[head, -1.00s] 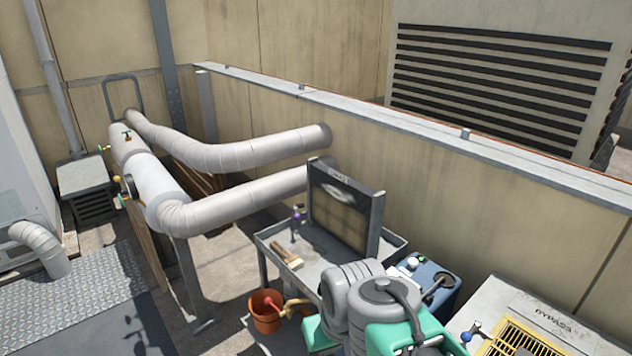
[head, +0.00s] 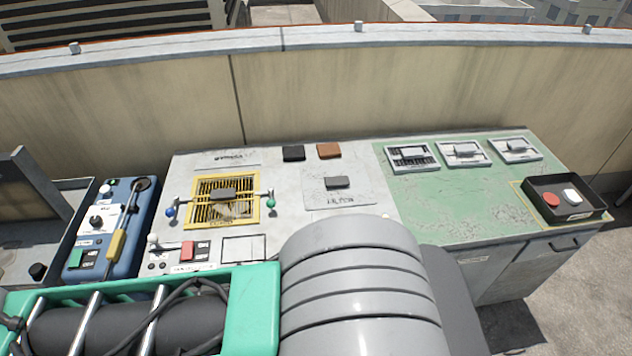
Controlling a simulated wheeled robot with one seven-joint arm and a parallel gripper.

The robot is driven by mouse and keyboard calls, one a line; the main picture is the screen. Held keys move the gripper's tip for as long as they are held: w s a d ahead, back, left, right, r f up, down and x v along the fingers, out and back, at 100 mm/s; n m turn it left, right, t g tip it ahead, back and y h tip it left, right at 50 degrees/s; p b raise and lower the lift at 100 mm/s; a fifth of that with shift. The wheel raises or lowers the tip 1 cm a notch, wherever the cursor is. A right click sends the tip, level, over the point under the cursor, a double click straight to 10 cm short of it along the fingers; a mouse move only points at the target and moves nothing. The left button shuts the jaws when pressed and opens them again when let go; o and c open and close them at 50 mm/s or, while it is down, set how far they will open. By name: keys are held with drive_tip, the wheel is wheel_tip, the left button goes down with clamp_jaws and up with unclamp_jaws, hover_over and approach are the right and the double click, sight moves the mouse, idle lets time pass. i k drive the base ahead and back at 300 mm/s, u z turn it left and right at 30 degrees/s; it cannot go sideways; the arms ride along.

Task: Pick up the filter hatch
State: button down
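A flat grey square plate (head: 360,190) with a dark block handle lies in the grey top of the cabinet, in the middle of the head view. Its lettering is hard to read but looks like it could say filter, so I take it for the filter hatch. It lies flush, and nothing touches it. A yellow-framed grille (head: 201,219) with a dark handle and two side levers, one with a blue knob and one with a green knob, sits to its left. My arm fills the lower foreground; my gripper is out of the frame.
The green cabinet top (head: 455,205) carries several small panels with grey handles. A black tray (head: 565,203) holds a red and a white piece. A black block (head: 293,152) and a brown block (head: 329,150) lie behind the plate. A blue box (head: 105,235) stands left; a wall runs behind.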

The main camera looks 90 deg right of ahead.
sight(345, 184)
drive_tip(key=u, duration=0.9)
drive_tip(key=i, duration=0.7)
drive_tip(key=z, duration=4.6)
drive_tip(key=i, duration=0.45)
drive_tip(key=z, duration=0.2)
drive_tip(key=k, duration=0.5)
drive_tip(key=z, duration=1.35)
drive_tip(key=i, duration=0.4)
drive_tip(key=z, duration=0.05)
